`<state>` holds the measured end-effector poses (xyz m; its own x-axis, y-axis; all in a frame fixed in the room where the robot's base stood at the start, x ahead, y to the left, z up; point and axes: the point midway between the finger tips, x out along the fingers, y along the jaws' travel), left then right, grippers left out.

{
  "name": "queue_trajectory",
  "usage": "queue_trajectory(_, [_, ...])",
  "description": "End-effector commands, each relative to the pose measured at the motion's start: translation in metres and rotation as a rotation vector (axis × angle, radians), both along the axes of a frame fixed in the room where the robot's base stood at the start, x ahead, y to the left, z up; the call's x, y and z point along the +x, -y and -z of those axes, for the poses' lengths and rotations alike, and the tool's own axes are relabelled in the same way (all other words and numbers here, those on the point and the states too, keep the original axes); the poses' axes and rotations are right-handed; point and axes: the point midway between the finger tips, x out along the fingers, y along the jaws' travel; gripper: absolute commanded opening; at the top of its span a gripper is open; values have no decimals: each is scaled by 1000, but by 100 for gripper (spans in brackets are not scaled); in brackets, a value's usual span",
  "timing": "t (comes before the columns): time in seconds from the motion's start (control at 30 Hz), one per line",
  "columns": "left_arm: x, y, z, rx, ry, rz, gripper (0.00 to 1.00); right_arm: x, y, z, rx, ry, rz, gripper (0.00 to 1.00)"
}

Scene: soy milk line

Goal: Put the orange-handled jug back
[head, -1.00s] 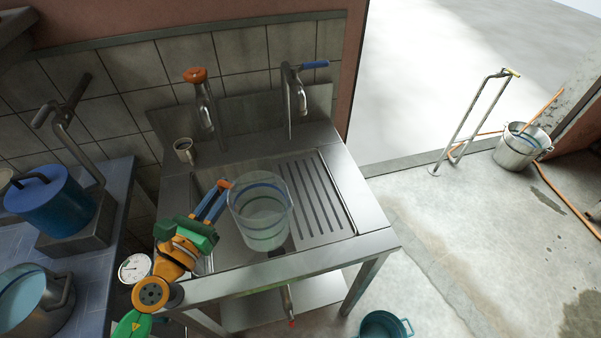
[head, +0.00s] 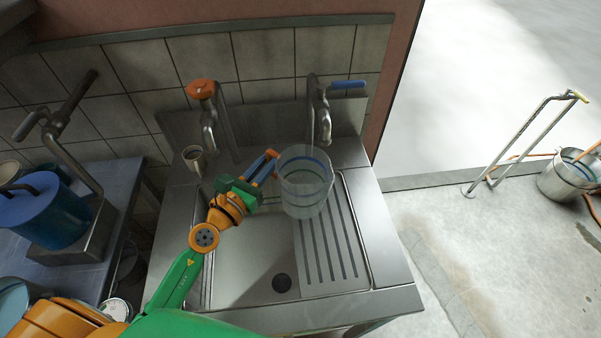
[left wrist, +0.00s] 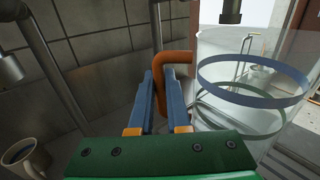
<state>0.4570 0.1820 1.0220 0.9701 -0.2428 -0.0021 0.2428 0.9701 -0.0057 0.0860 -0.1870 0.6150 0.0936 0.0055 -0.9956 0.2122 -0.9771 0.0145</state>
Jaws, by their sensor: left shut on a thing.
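The clear jug (head: 304,190) with blue and green bands is held up over the ribbed drainboard (head: 328,245) of the steel sink. Its orange handle (left wrist: 175,60) shows in the left wrist view between my fingers. My left gripper (head: 267,165) is shut on that handle, to the left of the jug. In the left wrist view the gripper (left wrist: 163,95) has both blue fingers around the handle, and the jug (left wrist: 240,85) stands to the right, looking upright and empty. Whether the jug's base touches the drainboard I cannot tell. My right gripper does not show.
An orange-knobbed tap (head: 201,90) and a blue-levered tap (head: 347,85) rise behind the sink. A small mug (head: 194,158) sits at the sink's back left corner. A blue lidded pot (head: 45,210) is on the left table. The sink basin (head: 240,265) is clear.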

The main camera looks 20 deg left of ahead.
Motion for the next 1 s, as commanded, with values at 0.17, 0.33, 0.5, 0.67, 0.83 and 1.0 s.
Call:
queue_trajectory(0.17, [39,13,29,-1,3,1,0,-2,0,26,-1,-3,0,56])
queue_trajectory(0.33, [67,21,68,0,2,1,0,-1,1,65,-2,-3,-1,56])
queue_trajectory(0.5, [80,25,80,0,1,0,0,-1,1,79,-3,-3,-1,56])
queue_trajectory(0.67, [81,26,113,0,0,0,0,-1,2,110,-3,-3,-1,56])
queue_trajectory(0.83, [81,26,106,1,0,1,0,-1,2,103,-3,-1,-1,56])
queue_trajectory(1.0, [80,26,110,1,0,1,0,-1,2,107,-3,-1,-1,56])
